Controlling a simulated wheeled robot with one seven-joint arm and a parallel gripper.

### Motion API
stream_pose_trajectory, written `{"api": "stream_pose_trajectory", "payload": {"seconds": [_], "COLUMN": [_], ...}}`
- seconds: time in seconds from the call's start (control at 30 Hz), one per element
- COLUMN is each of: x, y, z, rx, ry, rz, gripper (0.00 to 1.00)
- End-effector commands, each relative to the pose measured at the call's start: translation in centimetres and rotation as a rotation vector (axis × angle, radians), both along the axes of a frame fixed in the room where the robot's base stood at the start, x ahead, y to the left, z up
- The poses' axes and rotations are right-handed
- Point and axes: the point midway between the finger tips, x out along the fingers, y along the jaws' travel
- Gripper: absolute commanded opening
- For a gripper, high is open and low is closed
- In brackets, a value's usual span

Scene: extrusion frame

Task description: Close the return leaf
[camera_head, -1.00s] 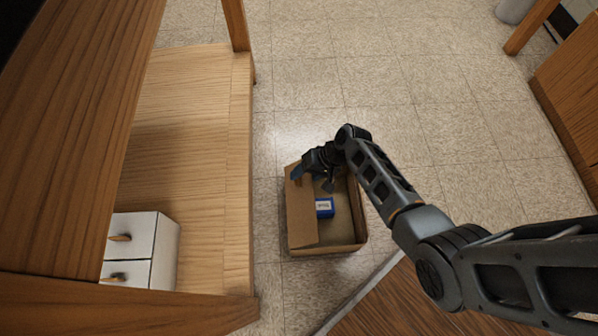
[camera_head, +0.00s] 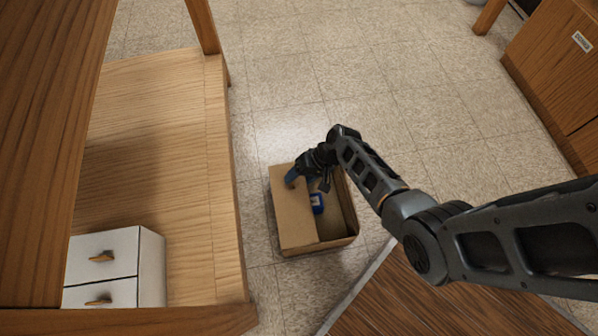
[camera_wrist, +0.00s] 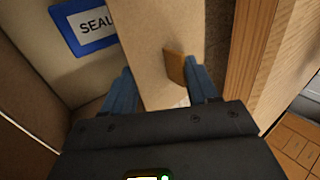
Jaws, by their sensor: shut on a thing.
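The return leaf is a brown cardboard flap (camera_head: 294,216) on the left side of an open box (camera_head: 341,243) on the floor. It leans over the left part of the opening; the right part is open. My gripper (camera_head: 292,179) is at the leaf's far end. In the wrist view the leaf (camera_wrist: 148,50) stands between the blue fingers of my gripper (camera_wrist: 160,88), which is shut on it. A small brown tab (camera_wrist: 174,67) is on the leaf beside the right finger. A blue labelled item (camera_head: 317,204) lies inside the box, partly covered by the leaf.
A wooden frame with a light shelf (camera_head: 165,140) stands to the left, with a white drawer unit (camera_head: 112,268) on it. A dark wooden surface (camera_head: 410,295) lies at the front right. A wooden cabinet (camera_head: 560,75) stands at the far right. Tiled floor beyond the box is clear.

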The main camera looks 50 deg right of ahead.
Motion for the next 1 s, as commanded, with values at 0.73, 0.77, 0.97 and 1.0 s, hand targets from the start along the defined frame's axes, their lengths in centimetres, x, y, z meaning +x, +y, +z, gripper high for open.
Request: {"api": "stream_pose_trajectory", "payload": {"seconds": [0.73, 0.77, 0.97, 1.0], "x": [-0.2, -0.3, -1.4, -1.6], "y": [-0.2, -0.3, -1.7, -2.0], "z": [0.4, 0.7, 3.6, 4.1], "rx": [-0.002, -0.001, -0.003, -0.003], "ry": [0.001, 0.001, 0.003, 0.004], "rz": [0.002, 0.001, 0.001, 0.002], "gripper": [0.57, 0.57, 0.57, 0.57]}}
